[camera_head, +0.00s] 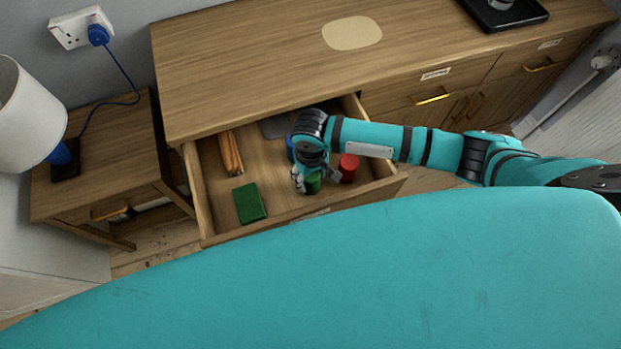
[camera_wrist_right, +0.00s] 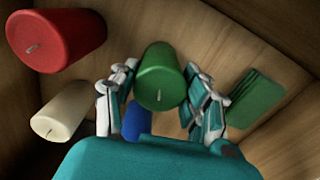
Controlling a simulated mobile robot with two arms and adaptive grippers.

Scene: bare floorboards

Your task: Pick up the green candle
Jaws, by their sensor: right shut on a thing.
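The green candle (camera_wrist_right: 160,80) is a short cylinder with a wick on top, between the two fingers of my right gripper (camera_wrist_right: 162,100) in the right wrist view. The fingers are shut on its sides. In the head view the green candle (camera_head: 313,183) shows just below my right gripper (camera_head: 308,180), inside the open drawer (camera_head: 222,218). I cannot tell whether the candle touches the drawer floor. My left gripper is not in view.
A cream candle (camera_wrist_right: 62,112) and a blue candle (camera_wrist_right: 136,120) are close by in the wrist view.

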